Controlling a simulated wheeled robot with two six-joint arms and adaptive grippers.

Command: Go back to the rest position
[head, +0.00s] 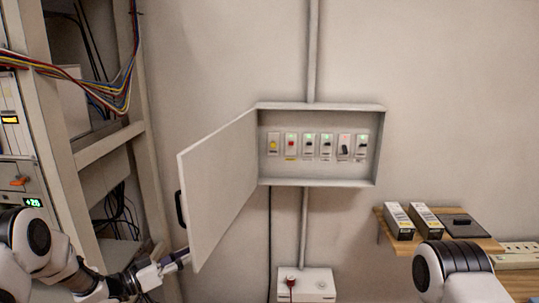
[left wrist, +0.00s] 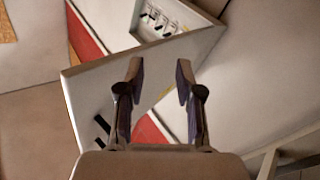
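The wall cabinet (head: 320,183) has its white door (head: 221,180) swung wide open to the left, with a dark handle (head: 180,210) on the door's free edge. My left gripper (head: 182,257) is at the door's lower left corner; the door partly hides its tips. In the left wrist view my left gripper (left wrist: 160,82) has its two fingers apart with nothing clamped between them, and the white door (left wrist: 88,88) lies beyond them. I cannot tell whether a finger touches it. My right arm shows at the lower right, but its gripper is out of frame.
Several switches (head: 309,146) sit inside the cabinet. A rack (head: 103,148) with cables stands at the left, close to my left arm. A wooden shelf (head: 490,244) with boxes (head: 398,221) is at the right. A white socket box (head: 318,287) with a red plug is below the cabinet.

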